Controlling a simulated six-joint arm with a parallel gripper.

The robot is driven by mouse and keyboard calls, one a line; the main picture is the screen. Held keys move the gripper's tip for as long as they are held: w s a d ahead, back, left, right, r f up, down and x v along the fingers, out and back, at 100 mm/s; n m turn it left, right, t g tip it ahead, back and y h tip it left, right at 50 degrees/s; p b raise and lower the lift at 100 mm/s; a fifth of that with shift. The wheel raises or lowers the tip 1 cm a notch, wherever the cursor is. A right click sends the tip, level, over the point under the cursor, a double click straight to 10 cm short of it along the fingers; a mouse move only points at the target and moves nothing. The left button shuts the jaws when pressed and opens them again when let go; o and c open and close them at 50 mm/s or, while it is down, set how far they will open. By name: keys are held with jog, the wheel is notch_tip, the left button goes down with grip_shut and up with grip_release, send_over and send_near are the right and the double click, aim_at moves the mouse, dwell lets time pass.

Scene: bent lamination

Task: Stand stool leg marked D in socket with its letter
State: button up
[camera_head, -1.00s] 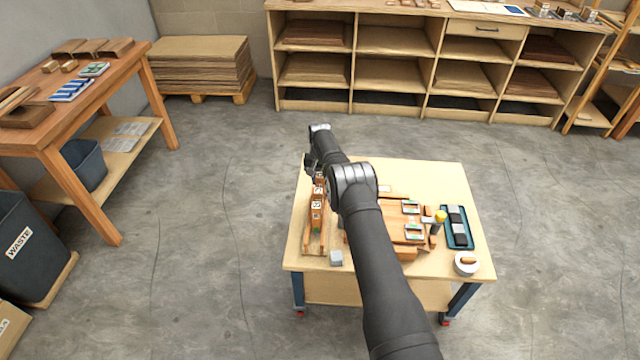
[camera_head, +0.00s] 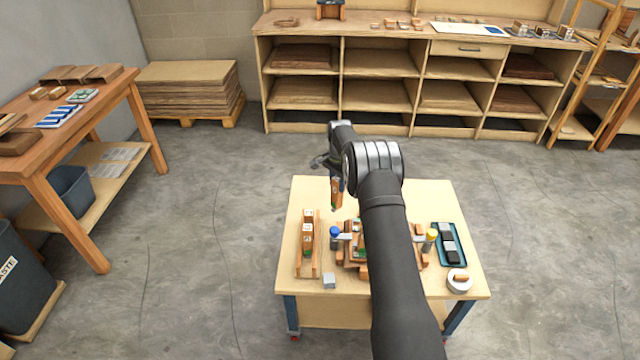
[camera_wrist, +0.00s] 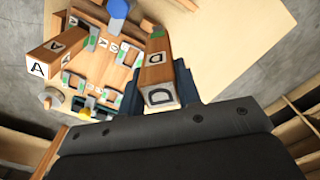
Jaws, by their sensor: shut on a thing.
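My gripper (camera_head: 337,172) is shut on the wooden stool leg D (camera_head: 337,194). It holds the leg clear above the far part of the table. In the wrist view, leg D (camera_wrist: 158,75) is between the fingers (camera_wrist: 160,88), with a black D on its pale end and green patches. The stool seat (camera_wrist: 97,65) lies beyond it, with lettered, green-marked sockets; their letters are too small to read surely. A leg marked A (camera_wrist: 55,55) rises at the seat's left side; its foot is unclear. My arm hides much of the seat in the head view.
A wooden rack (camera_head: 317,262) with lettered blocks is on the left of the table. Near the seat are a blue-capped bottle (camera_head: 335,240) and a yellow-capped one (camera_head: 430,238). The far table strip is clear.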

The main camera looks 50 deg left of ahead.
jog(key=w+d+r+m, duration=0.1)
jog(key=w+d+m, duration=0.4)
jog(key=d+m, duration=0.4)
jog(key=shift+s+a+f, duration=0.1)
jog(key=shift+f, duration=1.3)
jog(key=shift+s+a+f, duration=0.1)
jog(key=shift+f, duration=2)
jog(key=o, duration=1.7)
jog(key=shift+c, duration=0.2)
notch_tip(320, 180, up, 7)
